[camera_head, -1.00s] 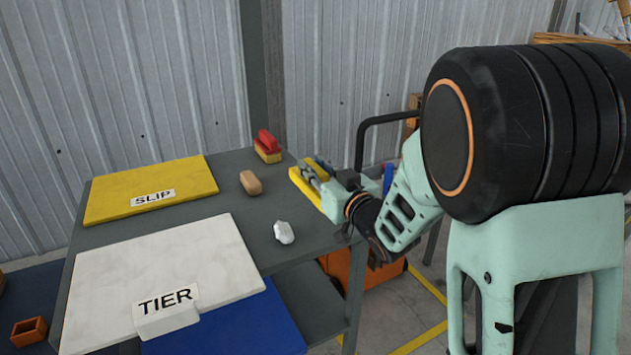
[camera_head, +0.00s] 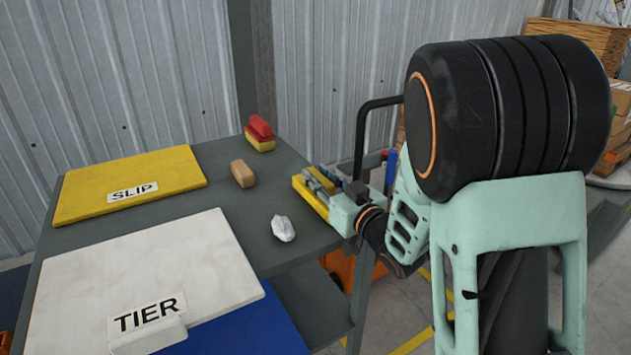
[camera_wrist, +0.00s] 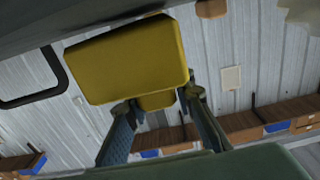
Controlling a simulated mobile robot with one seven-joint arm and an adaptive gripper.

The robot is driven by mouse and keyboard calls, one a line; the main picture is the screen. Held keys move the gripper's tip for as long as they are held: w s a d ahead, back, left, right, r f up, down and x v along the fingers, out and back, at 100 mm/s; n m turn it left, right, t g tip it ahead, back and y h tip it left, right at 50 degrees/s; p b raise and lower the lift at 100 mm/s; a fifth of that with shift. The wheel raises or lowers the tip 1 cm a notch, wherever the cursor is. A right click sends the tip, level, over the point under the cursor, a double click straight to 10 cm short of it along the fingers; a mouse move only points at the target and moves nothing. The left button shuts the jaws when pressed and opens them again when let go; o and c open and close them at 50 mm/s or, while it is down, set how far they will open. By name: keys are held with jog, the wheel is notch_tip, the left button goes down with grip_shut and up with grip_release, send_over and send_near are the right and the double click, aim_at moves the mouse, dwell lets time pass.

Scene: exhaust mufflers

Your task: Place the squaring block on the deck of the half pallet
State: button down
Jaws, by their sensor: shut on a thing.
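My gripper (camera_head: 322,184) is at the right end of the grey table in the head view. It is shut on a yellow block, which I take to be the squaring block (camera_head: 309,197). In the wrist view the block (camera_wrist: 128,60) has a broad flat face and a narrower part between the two fingers (camera_wrist: 160,105). I cannot make out the half pallet for certain. A wooden stack (camera_head: 585,40) and cardboard boxes (camera_head: 618,110) show at the far right, partly behind my arm, and what lies under them is unclear.
The grey table (camera_head: 215,205) carries a yellow SLIP board (camera_head: 130,180), a white TIER board (camera_head: 150,265), a tan block (camera_head: 243,173), a red-and-yellow brush-like item (camera_head: 260,133) and a crumpled silvery lump (camera_head: 283,229). A black tube handle (camera_head: 362,130) stands behind my gripper.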

aim_at(331, 192)
jog(key=shift+f, duration=0.1)
jog(key=shift+d+f, duration=0.1)
jog(key=shift+f, duration=0.05)
jog(key=c, duration=1.7)
grip_release()
jog(key=shift+o, duration=0.2)
jog(key=p+v, duration=0.1)
jog(key=v, duration=0.7)
jog(key=shift+w+d+f, duration=0.1)
jog(key=shift+f, duration=0.05)
jog(key=shift+s+f+b, duration=0.25)
jog(key=shift+s+b, duration=0.05)
jog(key=shift+b, duration=0.8)
jog(key=shift+o, duration=0.3)
jog(key=b+v, duration=0.2)
jog(key=b, duration=0.2)
jog(key=shift+s+d+r+b, duration=0.1)
jog(key=shift+b, duration=0.25)
